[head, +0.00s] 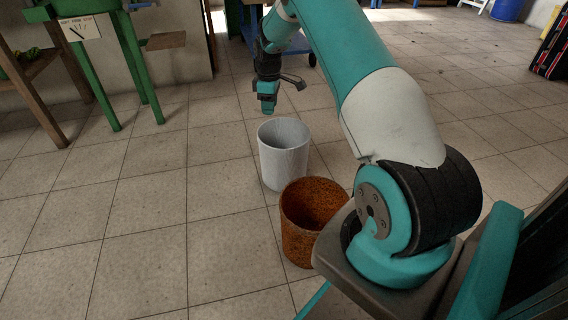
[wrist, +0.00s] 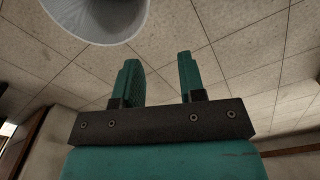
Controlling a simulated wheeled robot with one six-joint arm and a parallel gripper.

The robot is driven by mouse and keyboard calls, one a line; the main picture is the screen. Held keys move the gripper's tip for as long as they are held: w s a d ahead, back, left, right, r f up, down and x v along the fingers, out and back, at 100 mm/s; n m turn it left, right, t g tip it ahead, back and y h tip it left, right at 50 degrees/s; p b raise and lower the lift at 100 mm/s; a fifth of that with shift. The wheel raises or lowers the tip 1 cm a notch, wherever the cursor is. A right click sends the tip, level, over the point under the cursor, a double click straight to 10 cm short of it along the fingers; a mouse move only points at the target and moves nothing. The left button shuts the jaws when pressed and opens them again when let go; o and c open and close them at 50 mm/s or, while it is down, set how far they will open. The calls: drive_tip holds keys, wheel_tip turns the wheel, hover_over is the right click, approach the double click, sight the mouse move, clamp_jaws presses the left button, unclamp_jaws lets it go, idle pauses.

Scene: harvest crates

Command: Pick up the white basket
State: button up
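The white basket (head: 283,160) is a round, open-topped bin standing upright on the tiled floor in the head view. Part of it also shows at the top left of the wrist view (wrist: 98,22). My gripper (head: 267,108) hangs just beyond and above the basket's rim, apart from it, in the head view. In the wrist view the two teal fingers of my gripper (wrist: 160,75) stand apart with a clear gap and nothing between them. The basket lies beyond the fingertips, to the left.
A rusty brown bin (head: 297,235) stands close in front of the white basket, near my arm's base. A green stand (head: 135,65) and a wooden rack (head: 40,85) are at the upper left. The floor to the left of the bins is clear.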

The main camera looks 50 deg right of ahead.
drive_tip(key=d+f, duration=0.3)
drive_tip(key=b, duration=0.7)
hover_over(280, 149)
drive_tip(key=f, duration=1.1)
drive_tip(key=shift+w+a+f, duration=0.1)
drive_tip(key=shift+w+f, duration=0.15)
drive_tip(key=shift+f, duration=0.15)
drive_tip(key=f+b, duration=0.4)
drive_tip(key=f, duration=0.1)
drive_tip(key=shift+s+d+f, duration=0.1)
drive_tip(key=shift+d+f, duration=0.1)
drive_tip(key=shift+f, duration=0.15)
drive_tip(key=shift+r, duration=0.1)
clamp_jaws()
